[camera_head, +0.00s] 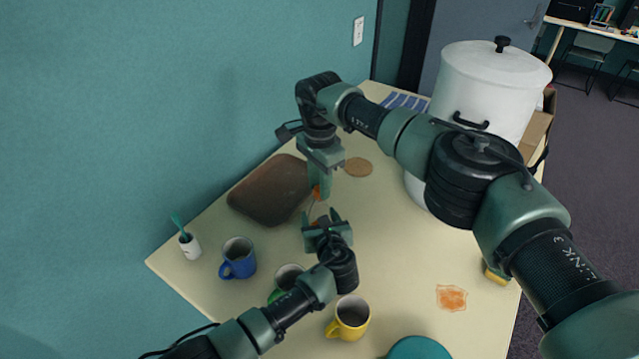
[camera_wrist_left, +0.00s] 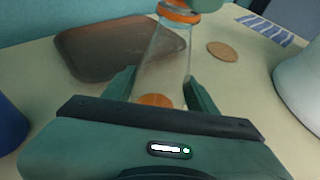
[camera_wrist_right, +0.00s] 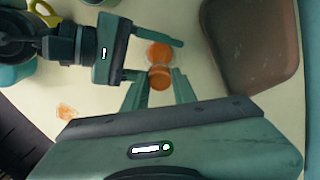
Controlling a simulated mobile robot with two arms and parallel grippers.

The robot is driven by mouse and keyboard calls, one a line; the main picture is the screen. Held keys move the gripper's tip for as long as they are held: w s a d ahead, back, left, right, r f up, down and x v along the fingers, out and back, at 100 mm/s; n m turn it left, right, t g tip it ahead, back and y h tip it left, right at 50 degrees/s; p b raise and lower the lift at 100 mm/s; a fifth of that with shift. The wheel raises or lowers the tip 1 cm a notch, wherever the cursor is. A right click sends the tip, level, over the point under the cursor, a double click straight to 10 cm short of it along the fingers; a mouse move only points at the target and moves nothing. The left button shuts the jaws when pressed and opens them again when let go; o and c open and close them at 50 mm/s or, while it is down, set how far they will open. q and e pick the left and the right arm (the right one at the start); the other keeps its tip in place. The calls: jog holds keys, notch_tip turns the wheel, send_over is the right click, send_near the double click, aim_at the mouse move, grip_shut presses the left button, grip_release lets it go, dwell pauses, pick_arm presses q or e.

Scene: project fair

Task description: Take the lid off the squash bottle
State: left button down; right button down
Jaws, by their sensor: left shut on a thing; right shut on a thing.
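The squash bottle (camera_wrist_left: 160,65) is clear glass with a little orange squash at its bottom. It stands upright on the table between the fingers of my left gripper (camera_wrist_left: 165,95), which is shut on its body. The orange lid (camera_wrist_right: 159,77) is at the top of the bottle, between the fingertips of my right gripper (camera_wrist_right: 160,88), shut on it from above. The lid also shows in the left wrist view (camera_wrist_left: 178,14). In the head view my right gripper (camera_head: 320,188) hides much of the bottle's top. I cannot tell whether the lid still touches the neck.
A brown tray (camera_head: 270,190) lies left of the bottle, and a round cork mat (camera_head: 359,167) behind it. Blue (camera_head: 238,258), green (camera_head: 287,278) and yellow (camera_head: 350,318) mugs stand in front. A large white pot (camera_head: 490,85) stands back right. An orange stain (camera_head: 452,297) marks the table.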

pick_arm(q)
jog(key=shift+a+f, duration=0.1)
jog(key=shift+f, duration=0.1)
pick_arm(e)
jog(key=n, duration=0.4)
jog(key=shift+s, duration=0.1)
jog(key=n, duration=0.4)
jog(key=shift+r, duration=0.1)
jog(key=shift+r, duration=1.05)
jog(key=shift+r, duration=2)
pick_arm(q)
jog(key=shift+c, duration=1.9)
grip_release()
jog(key=shift+r, duration=0.1)
